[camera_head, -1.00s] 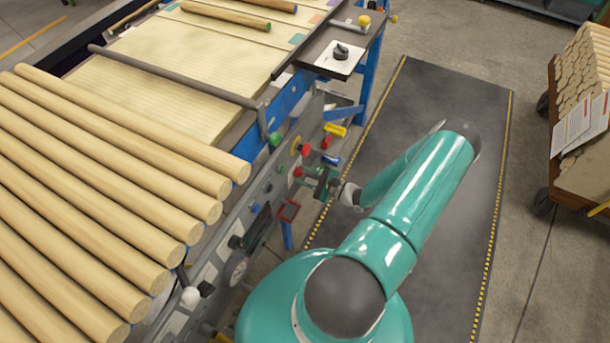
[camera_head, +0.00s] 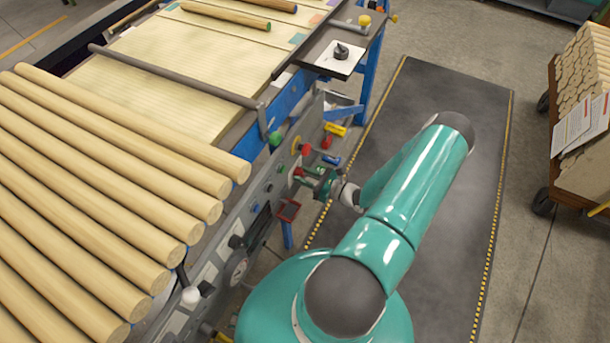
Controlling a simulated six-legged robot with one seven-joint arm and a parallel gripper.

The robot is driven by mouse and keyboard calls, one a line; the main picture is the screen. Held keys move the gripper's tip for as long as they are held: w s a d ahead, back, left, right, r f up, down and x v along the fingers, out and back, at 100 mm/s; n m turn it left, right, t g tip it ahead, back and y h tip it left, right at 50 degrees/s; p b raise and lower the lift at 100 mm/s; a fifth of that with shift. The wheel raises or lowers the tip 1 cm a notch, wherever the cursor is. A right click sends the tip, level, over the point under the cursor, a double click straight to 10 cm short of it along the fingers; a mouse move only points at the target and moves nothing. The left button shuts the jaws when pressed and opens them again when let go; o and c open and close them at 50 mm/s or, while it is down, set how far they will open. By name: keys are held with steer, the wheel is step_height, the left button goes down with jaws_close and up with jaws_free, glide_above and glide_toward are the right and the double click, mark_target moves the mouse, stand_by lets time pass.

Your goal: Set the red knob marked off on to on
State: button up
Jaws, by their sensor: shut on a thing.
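My gripper (camera_head: 308,174) is at the side panel of the wood line, in the middle of the picture. It is shut on a small red knob (camera_head: 298,171), which shows just at the fingertips. The knob's marking and pointer are too small to read. A second red knob (camera_head: 306,149) sticks out a little above it, apart from my fingers. My wrist and fingers partly hide the panel behind them.
A green knob (camera_head: 275,139), a yellow ring, blue buttons and a red-framed tray (camera_head: 288,211) are close by on the panel (camera_head: 262,187). Turned logs (camera_head: 110,170) lie at left. The dark floor mat (camera_head: 430,230) is clear at right.

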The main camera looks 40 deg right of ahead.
steer(key=m, duration=1.1)
steer(key=shift+a, duration=0.1)
steer(key=shift+m, duration=0.3)
steer(key=o, duration=1)
steer(key=shift+s, duration=0.15)
steer(key=v, duration=1.3)
steer(key=shift+s+r, duration=0.1)
steer(key=shift+s, duration=0.25)
